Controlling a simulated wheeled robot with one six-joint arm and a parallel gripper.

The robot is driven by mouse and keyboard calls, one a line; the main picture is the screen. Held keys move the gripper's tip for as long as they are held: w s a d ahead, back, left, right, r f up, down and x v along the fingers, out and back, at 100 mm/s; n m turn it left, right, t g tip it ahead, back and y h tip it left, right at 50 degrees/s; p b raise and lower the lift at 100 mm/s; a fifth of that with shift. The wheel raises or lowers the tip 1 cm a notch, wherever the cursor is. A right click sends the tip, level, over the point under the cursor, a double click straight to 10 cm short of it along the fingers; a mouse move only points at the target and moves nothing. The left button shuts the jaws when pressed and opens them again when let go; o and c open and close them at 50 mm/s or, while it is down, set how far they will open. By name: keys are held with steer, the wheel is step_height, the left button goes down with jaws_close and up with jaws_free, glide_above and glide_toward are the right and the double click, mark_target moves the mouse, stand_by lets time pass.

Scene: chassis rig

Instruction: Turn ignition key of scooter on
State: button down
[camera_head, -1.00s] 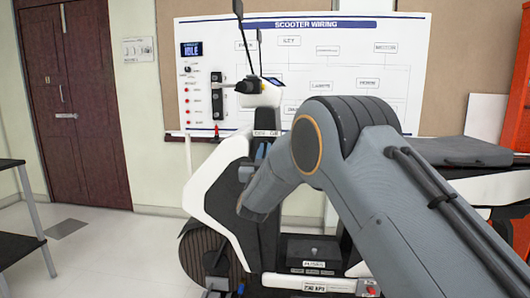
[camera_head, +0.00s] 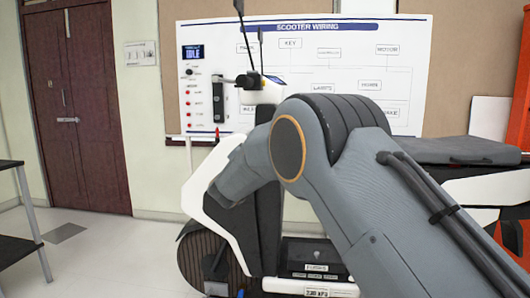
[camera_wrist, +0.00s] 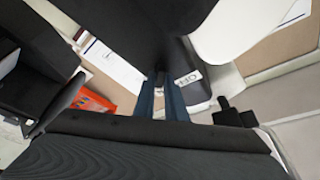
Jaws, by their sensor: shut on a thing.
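The scooter (camera_head: 212,207) stands ahead, white and black, with its handlebar (camera_head: 248,82) up in front of the wall board. My arm crosses in front of the scooter and hides its ignition area and my gripper in the head view. In the wrist view, my gripper (camera_wrist: 161,84) has its two blue fingers close together, shut on a small dark piece at the dark scooter panel. This looks like the ignition key (camera_wrist: 160,77), mostly hidden by the fingers. A white label (camera_wrist: 187,77), seen upside down and seeming to read ON, sits just right of the fingertips.
A wiring board (camera_head: 330,60) hangs behind the scooter, its small display (camera_head: 193,52) seeming to read IDLE. A fuse box (camera_head: 316,252) sits on the scooter's floor. A dark table (camera_head: 12,165) stands at the left edge.

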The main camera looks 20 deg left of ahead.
steer(key=shift+r+m+g+h, duration=0.1)
steer(key=shift+m+g+h, duration=0.45)
steer(key=shift+m, duration=1.05)
steer(key=c, duration=1.8)
jaws_free()
steer(key=v, duration=0.7)
steer(key=shift+s+b, duration=0.3)
steer(key=shift+s, duration=0.05)
steer(key=shift+a, duration=0.1)
